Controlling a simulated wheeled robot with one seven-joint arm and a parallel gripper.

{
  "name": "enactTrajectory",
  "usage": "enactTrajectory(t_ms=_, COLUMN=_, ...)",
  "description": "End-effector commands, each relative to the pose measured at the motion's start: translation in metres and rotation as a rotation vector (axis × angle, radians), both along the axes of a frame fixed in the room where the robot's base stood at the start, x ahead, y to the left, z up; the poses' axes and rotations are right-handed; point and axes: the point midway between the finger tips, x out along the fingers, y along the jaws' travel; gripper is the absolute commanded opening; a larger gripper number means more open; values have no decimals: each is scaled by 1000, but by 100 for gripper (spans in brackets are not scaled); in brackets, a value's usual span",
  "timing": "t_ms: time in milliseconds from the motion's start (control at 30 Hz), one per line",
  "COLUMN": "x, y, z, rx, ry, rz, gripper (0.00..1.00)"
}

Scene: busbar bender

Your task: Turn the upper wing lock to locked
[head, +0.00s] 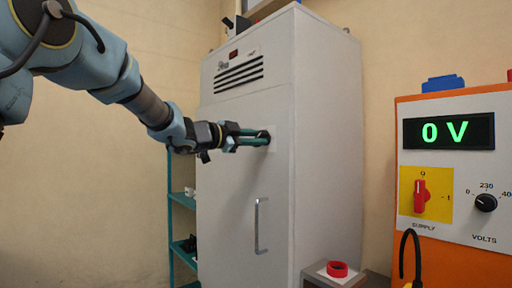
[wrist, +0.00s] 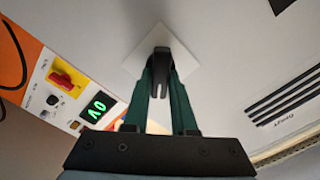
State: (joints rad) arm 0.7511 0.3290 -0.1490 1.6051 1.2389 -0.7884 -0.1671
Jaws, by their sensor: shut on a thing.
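The upper wing lock (wrist: 160,62) is a black wing on a pale square plate (wrist: 179,40) on the cabinet door. In the head view the lock (head: 264,135) sits near the door's right edge, above the handle, partly hidden by my fingers. My gripper (head: 266,138) reaches it from the left. In the wrist view the green fingers of my gripper (wrist: 162,85) are closed on both sides of the black wing. The plate looks turned like a diamond in the wrist view. I see no lock marking that tells its state.
The tall grey cabinet (head: 240,180) has a vertical door handle (head: 261,226) below the lock. An orange panel (head: 450,100) with a 0 V display and red switch stands at right. A teal shelf (head: 183,200) stands behind, left.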

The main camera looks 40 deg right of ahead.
Motion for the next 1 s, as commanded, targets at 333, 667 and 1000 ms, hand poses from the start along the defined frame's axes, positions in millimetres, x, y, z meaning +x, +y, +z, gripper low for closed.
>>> enactTrajectory(t_ms=333, x=-1, y=0, z=-6, rx=-19, ry=-323, rz=0, gripper=0)
enactTrajectory(t_ms=667, x=-2, y=0, z=-6, rx=-33, ry=-565, rz=-1, gripper=0)
enactTrajectory(t_ms=1000, x=-2, y=0, z=-5, rx=-40, ry=-684, rz=-1, gripper=0)
